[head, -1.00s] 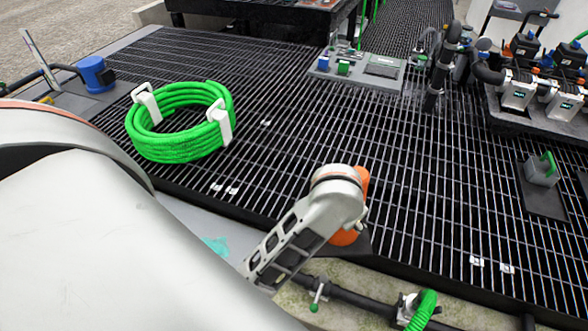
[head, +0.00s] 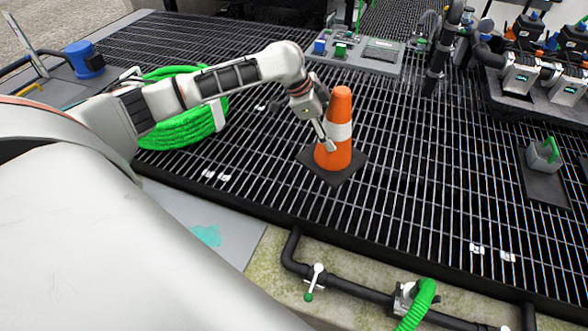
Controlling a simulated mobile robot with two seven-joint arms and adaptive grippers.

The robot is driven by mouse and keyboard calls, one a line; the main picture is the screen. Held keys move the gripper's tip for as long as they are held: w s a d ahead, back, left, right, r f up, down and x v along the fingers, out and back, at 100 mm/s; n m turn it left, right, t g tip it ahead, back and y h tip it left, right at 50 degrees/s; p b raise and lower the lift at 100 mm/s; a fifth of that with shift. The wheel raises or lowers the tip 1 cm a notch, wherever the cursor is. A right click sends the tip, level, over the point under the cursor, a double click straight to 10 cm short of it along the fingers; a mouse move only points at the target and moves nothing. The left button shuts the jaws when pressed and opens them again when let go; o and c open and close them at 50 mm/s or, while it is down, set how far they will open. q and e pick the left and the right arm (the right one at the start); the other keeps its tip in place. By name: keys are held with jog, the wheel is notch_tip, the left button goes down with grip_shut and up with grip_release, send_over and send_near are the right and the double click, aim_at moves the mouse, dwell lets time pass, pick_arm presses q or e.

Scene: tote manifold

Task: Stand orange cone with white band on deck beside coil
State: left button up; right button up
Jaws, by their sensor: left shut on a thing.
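The orange cone with a white band (head: 341,105) is upright on its dark square base, over the grated deck (head: 425,190), to the right of the coil. I cannot tell whether its base touches the deck. My left gripper (head: 328,138) reaches in from the left and is shut on the cone's left side, near the white band. The green hose coil (head: 180,131) lies on the deck with white straps around it. My left arm hides part of its upper side. My right gripper is not in view.
A blue motor-like part (head: 84,60) stands at the far left. Pumps (head: 521,72) stand on a rack at the upper right. A grey board with small blocks (head: 383,55) lies at the back. Pipework with a green hose (head: 419,304) runs along the front edge.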

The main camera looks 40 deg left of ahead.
aim_at(320, 154)
pick_arm(q)
jog(key=shift+w+a+r, duration=0.25)
jog(key=shift+a+r, duration=0.1)
jog(key=shift+a, duration=0.2)
jog(key=shift+w+a+r, duration=0.2)
jog(key=shift+a+r, duration=0.1)
jog(key=shift+a, duration=0.25)
notch_tip(320, 154, down, 13)
jog(key=b, duration=0.3)
jog(key=shift+a+f+b, duration=0.15)
jog(key=shift+b, duration=0.15)
jog(key=shift+f, duration=0.55)
notch_tip(320, 154, down, 5)
jog(key=shift+f+b, duration=0.15)
jog(key=shift+b, duration=0.7)
jog(key=o, duration=2)
jog(key=shift+f, duration=0.1)
jog(key=shift+o, duration=0.2)
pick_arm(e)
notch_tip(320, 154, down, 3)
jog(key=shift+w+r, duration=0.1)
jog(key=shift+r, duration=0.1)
